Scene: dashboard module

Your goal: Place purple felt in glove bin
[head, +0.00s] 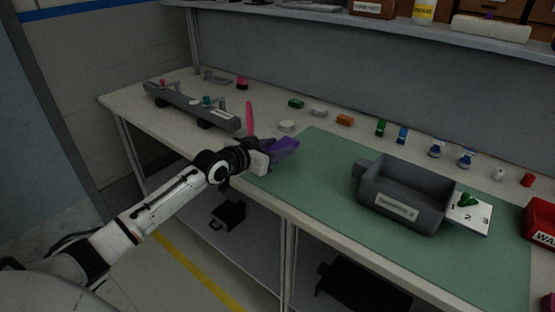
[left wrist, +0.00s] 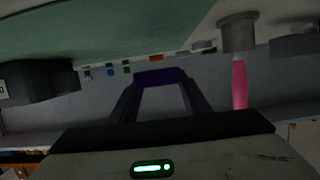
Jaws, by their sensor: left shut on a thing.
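The purple felt (head: 284,145) is held in my left gripper (head: 268,154), above the table near the left end of the green mat. In the left wrist view the purple felt (left wrist: 160,76) spans between the two fingers of my left gripper (left wrist: 161,92). A grey open-topped bin (head: 400,218) with a white label stands on the right part of the green mat, well right of my gripper; it looks empty, and its label is too small to read. A dark box at the left of the wrist view (left wrist: 40,82) seems to be this bin. My right gripper is not in view.
A pink upright stick (head: 249,117) stands just behind my left gripper. A grey rail fixture (head: 190,106) lies at the left. Several small coloured parts line the back. A numbered white plate (head: 470,222) with a green knob adjoins the bin. The mat (head: 320,180) between gripper and bin is clear.

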